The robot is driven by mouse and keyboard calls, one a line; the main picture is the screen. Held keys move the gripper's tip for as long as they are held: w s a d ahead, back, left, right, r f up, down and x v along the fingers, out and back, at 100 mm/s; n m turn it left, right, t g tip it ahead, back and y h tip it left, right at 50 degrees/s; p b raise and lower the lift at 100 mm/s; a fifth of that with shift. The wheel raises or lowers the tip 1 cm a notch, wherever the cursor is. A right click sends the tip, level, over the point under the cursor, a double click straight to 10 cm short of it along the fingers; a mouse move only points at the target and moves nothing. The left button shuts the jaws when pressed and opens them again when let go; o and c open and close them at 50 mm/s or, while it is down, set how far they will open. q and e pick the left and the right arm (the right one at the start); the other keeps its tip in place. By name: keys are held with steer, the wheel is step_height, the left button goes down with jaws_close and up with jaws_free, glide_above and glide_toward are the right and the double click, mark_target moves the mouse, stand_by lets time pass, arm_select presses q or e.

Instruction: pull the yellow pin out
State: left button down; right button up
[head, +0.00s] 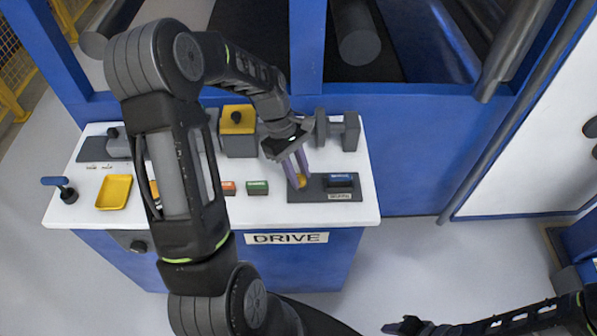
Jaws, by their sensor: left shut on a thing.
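The yellow pin (301,180) is at the left part of a dark grey plate (320,193) on the white top of the console labelled DRIVE. Only a small yellow part of it shows between the fingers. My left gripper (298,182) reaches down from behind, and its two purple-grey fingers are shut on the pin. I cannot tell whether the pin is seated in the plate or lifted. My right gripper (400,327) is at the bottom edge, far from the pin, and its fingers are too unclear to read.
A blue block (339,180) sits on the plate right beside the pin. An orange button (228,188) and a green button (257,187) are to the left. A yellow tray (114,192) and a blue-handled lever (62,188) stand further left. A grey bracket (345,131) stands behind the plate.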

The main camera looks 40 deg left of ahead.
arm_select(q)
steer(key=shift+r+p, duration=0.65)
steer(key=shift+r, duration=0.3)
steer(key=shift+f, duration=0.1)
steer(key=c, duration=1.2)
jaws_free()
steer(key=shift+o, duration=0.2)
steer(key=b+v, duration=0.1)
steer(key=v, duration=0.6)
steer(key=shift+r, duration=0.4)
steer(key=shift+a, duration=0.15)
